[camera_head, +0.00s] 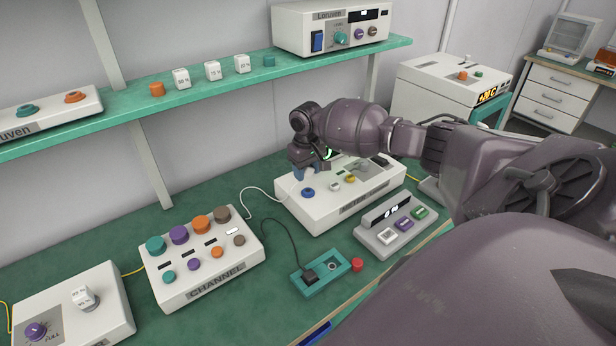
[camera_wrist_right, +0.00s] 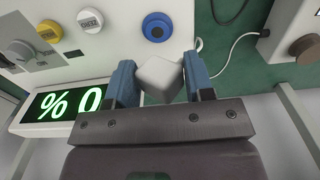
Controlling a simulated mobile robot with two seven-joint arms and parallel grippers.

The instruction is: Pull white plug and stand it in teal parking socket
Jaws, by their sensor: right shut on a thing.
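My right gripper (camera_head: 306,174) is over the left rear part of a white instrument box (camera_head: 325,209). In the right wrist view its blue fingers (camera_wrist_right: 160,84) are shut on a pale, block-shaped white plug (camera_wrist_right: 159,77). In the head view the plug is hidden by the gripper; I cannot tell whether it is still seated. A white cable (camera_head: 257,190) runs to the box's left side. The teal parking socket block (camera_head: 302,287) lies in front on the bench. A black plug (camera_head: 311,277) stands in its left part, and a round opening (camera_head: 332,266) shows at its right. My left gripper is not in view.
A small red cap (camera_head: 357,264) sits right of the teal block. A grey button panel (camera_head: 391,227) and the CHANNEL knob box (camera_head: 206,262) flank it. A black cable (camera_head: 292,237) crosses the green bench. A shelf (camera_head: 205,84) hangs behind.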

